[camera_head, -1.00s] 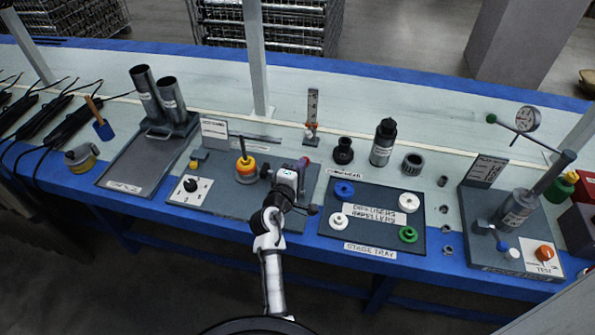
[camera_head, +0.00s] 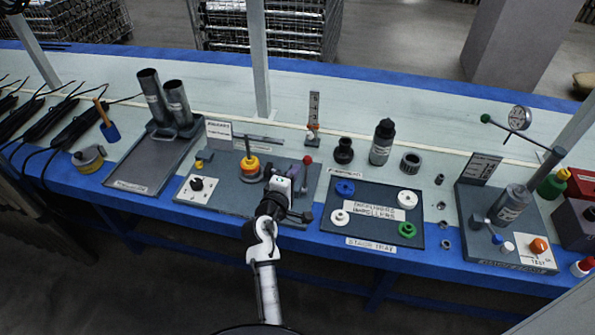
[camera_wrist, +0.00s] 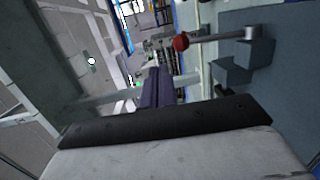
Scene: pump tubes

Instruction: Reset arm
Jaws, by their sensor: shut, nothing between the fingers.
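My arm rises from the bottom of the head view, and my gripper (camera_head: 281,181) is over the right part of the grey fixture plate (camera_head: 225,194). In the wrist view, the dark fingers of my gripper (camera_wrist: 157,88) are together with nothing between them. A lever with a red ball knob (camera_head: 307,160) stands just right of my gripper. The knob also shows in the wrist view (camera_wrist: 181,41), beside the fingertips. An orange and yellow part on a post (camera_head: 248,168) stands left of my gripper. Contact between the gripper and the plate cannot be told.
Two grey tubes (camera_head: 177,102) stand in a tray (camera_head: 145,172) at left. The stage tray (camera_head: 372,228) with blue, white and green parts lies right of my gripper. A test stand with a gauge (camera_head: 519,118) is further right. The floor in front of the bench is clear.

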